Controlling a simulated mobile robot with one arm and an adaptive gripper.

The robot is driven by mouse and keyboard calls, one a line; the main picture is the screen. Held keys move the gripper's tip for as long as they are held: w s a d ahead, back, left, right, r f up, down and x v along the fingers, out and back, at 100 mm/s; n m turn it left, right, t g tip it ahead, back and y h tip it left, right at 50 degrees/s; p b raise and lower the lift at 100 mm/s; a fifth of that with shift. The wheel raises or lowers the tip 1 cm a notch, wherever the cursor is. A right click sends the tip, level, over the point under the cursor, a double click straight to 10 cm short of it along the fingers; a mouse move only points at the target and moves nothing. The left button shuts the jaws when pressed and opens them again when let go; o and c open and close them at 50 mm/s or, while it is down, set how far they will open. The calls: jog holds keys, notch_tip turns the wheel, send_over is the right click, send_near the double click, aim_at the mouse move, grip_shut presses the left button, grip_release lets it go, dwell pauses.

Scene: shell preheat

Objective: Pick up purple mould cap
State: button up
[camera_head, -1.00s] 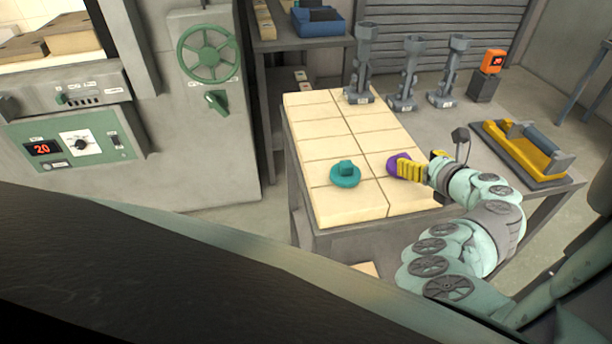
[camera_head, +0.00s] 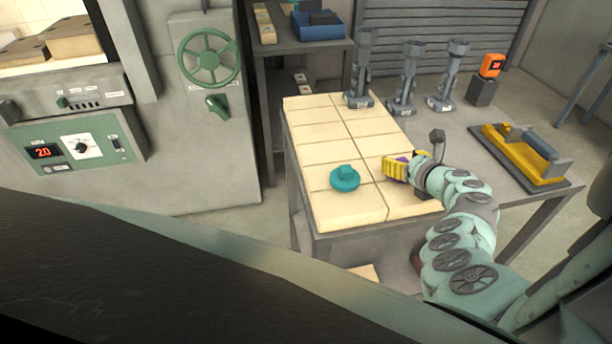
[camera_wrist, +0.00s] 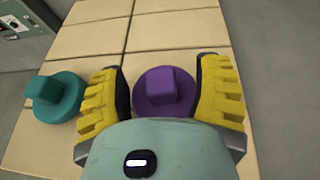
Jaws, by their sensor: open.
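The purple mould cap (camera_wrist: 164,91) is a round disc with a square knob on top, lying on the cream-tiled table top (camera_head: 322,145). In the wrist view it sits between the two yellow fingers of my gripper (camera_wrist: 162,95), with a gap on either side. My gripper is open. In the head view the yellow fingers (camera_head: 398,168) hide most of the cap, and only a sliver of purple (camera_head: 403,159) shows. A teal mould cap (camera_head: 345,179) of like shape lies to the left; it also shows in the wrist view (camera_wrist: 53,96).
Grey stands (camera_head: 361,75) rise at the table's back. A yellow cradle (camera_head: 522,155) with a grey roller lies on the right, with an orange display (camera_head: 492,66) behind it. The furnace panel (camera_head: 75,147) is at left. Tiles behind the caps are clear.

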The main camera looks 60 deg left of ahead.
jog(key=shift+c, duration=0.2)
grip_shut()
dwell(0.4)
